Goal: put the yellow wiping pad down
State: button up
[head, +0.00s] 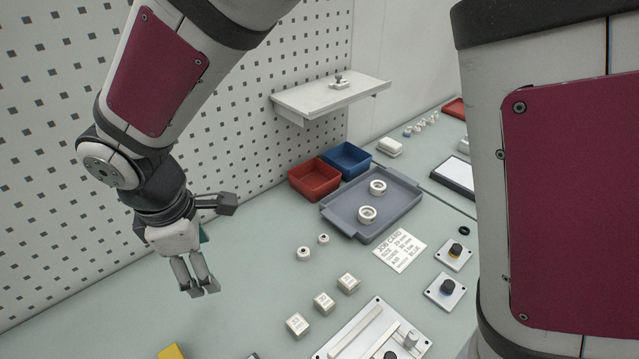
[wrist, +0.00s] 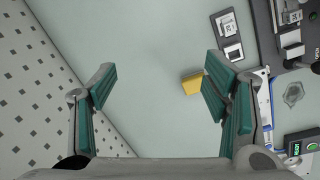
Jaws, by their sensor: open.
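The yellow wiping pad (head: 172,352) lies on the pale green bench, cut off by the bottom edge of the head view. In the wrist view the yellow pad (wrist: 192,84) shows on the bench beyond my right-hand finger, which partly covers it. My gripper (head: 205,289) hangs above the bench near the perforated wall panel. In the wrist view my gripper (wrist: 155,85) has its green-padded fingers wide apart. Nothing is between them, and the pad is apart from them.
A grey tray (head: 330,217) holds two white rings. A red bin (head: 315,180) and a blue bin (head: 347,160) stand behind it. Several labelled blocks (head: 323,303) and a white slotted panel (head: 345,344) are to the right. Bare bench lies below my gripper.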

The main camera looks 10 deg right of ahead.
jog(key=d+r+m+t, duration=0.1)
jog(key=d+r+m, duration=0.45)
jog(key=d, duration=0.35)
jog(key=d+r+m+t, duration=0.1)
jog(key=d+r+m, duration=0.4)
jog(key=d, duration=0.5)
jog(key=s+d+r+m+t, duration=0.1)
jog(key=s+d+r+m, duration=0.4)
jog(key=s+d+m, duration=0.3)
jog(key=shift+s+d+r+t+y, duration=0.2)
jog(key=shift+s+d+t+y, duration=0.15)
jog(key=shift+s+d, duration=0.7)
jog(key=shift+a, duration=0.1)
